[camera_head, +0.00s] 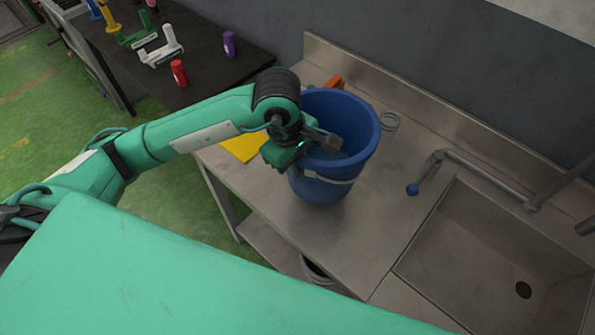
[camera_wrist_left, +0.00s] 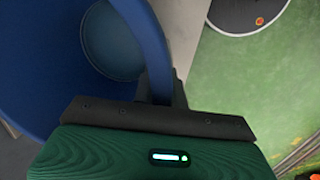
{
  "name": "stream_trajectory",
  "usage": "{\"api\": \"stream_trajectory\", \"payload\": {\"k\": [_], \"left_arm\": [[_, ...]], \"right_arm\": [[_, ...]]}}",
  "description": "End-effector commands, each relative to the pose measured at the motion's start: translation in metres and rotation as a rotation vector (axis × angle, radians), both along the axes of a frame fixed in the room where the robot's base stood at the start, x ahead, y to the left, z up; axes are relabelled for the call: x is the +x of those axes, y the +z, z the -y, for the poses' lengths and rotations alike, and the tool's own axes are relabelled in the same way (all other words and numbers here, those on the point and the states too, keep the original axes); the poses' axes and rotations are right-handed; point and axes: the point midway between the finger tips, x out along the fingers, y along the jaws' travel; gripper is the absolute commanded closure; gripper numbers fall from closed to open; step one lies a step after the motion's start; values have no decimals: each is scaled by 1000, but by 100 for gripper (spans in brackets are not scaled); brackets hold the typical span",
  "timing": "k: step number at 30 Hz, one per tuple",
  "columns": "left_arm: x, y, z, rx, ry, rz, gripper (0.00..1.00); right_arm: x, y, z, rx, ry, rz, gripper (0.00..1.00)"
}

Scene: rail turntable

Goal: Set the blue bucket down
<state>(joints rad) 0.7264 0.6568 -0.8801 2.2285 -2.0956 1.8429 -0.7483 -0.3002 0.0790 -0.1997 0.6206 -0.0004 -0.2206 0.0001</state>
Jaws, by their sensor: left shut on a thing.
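The blue bucket (camera_head: 322,190) is upright, or nearly so, at the bare steel counter (camera_head: 385,215), left of the sink. I cannot tell whether its base touches the counter. My left gripper (camera_head: 322,143) is shut on the bucket's near-left rim. In the left wrist view the bucket (camera_wrist_left: 35,70) fills the left side, and its rim wall passes between the fingers of my left gripper (camera_wrist_left: 160,88). The bucket's inside looks pale blue at the bottom. My right gripper is not in view.
A sink (camera_head: 475,240) with a tap (camera_head: 470,167) lies right of the bucket. A yellow cloth (camera_head: 243,149), an orange thing (camera_head: 334,82) and a wire-like ring (camera_head: 390,122) lie around it. A black table (camera_head: 205,55) with several coloured items stands at the upper left.

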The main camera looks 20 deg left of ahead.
Motion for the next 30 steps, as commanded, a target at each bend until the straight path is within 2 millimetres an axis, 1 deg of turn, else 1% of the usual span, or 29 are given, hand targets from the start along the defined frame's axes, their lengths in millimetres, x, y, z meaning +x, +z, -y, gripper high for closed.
{"api": "stream_trajectory", "payload": {"k": [6, 12, 15, 24, 29, 30], "left_arm": [[1, -10, 0, -1, -1, 4, 100], [0, -33, 0, -1, 0, 2, 100], [0, -42, 0, -2, 0, 2, 100], [1, -44, 0, -1, -1, 6, 100], [1, -48, 0, -1, -1, 6, 100], [0, -48, 0, 1, -1, 1, 79]], "right_arm": [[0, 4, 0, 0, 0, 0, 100], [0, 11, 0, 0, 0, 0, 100], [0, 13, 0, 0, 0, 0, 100], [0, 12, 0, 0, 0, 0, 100], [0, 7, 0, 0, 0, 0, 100], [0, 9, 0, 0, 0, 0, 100]]}}
